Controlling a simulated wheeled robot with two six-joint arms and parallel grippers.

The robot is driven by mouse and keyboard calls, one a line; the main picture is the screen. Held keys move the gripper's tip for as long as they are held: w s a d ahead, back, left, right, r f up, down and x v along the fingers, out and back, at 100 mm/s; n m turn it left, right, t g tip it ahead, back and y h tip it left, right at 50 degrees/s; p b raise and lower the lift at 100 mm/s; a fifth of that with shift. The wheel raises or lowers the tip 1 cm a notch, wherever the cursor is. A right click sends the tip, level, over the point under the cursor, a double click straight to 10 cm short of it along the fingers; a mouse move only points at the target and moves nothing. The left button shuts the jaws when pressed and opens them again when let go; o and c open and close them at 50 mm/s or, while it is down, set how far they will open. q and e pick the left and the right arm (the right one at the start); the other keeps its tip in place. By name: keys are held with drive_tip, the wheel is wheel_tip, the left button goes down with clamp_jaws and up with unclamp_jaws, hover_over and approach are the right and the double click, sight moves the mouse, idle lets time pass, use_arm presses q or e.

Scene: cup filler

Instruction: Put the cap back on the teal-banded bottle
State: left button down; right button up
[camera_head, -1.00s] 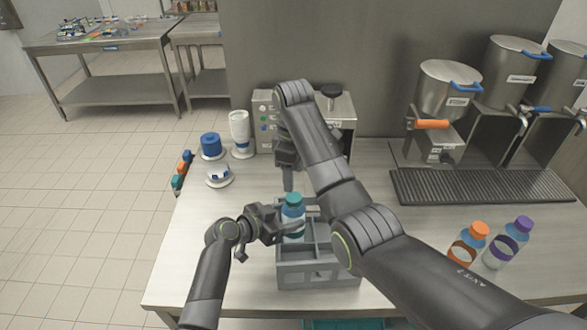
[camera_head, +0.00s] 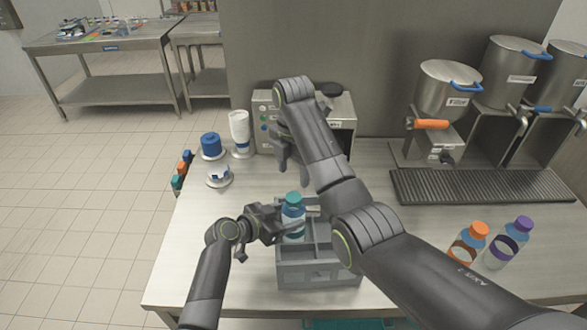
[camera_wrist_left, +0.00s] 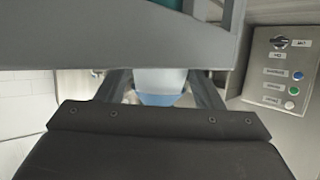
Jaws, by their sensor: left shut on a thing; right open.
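The teal-banded bottle (camera_head: 293,228) stands upright at the back left of the grey divided crate (camera_head: 308,276). The teal cap (camera_head: 292,198) sits on top of its neck; whether it is tight I cannot tell. My left gripper (camera_head: 287,228) is shut around the bottle from the left. In the left wrist view, part of the bottle (camera_wrist_left: 159,82) shows between the fingers, and its upper part is hidden. My right gripper (camera_head: 293,170) is open and empty, above and behind the cap, apart from it.
An orange-capped bottle (camera_head: 468,243) and a purple-capped bottle (camera_head: 508,242) stand at the right. Metal dispensers (camera_head: 447,92) and a drip grate (camera_head: 480,186) are at the back right. A control box (camera_head: 338,111) stands behind my right arm. The table's left front is clear.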

sight(294, 197)
drive_tip(key=shift+f, duration=0.1)
drive_tip(key=shift+s+f, duration=0.1)
drive_tip(key=shift+f, duration=3.8)
drive_tip(key=shift+c, duration=0.5)
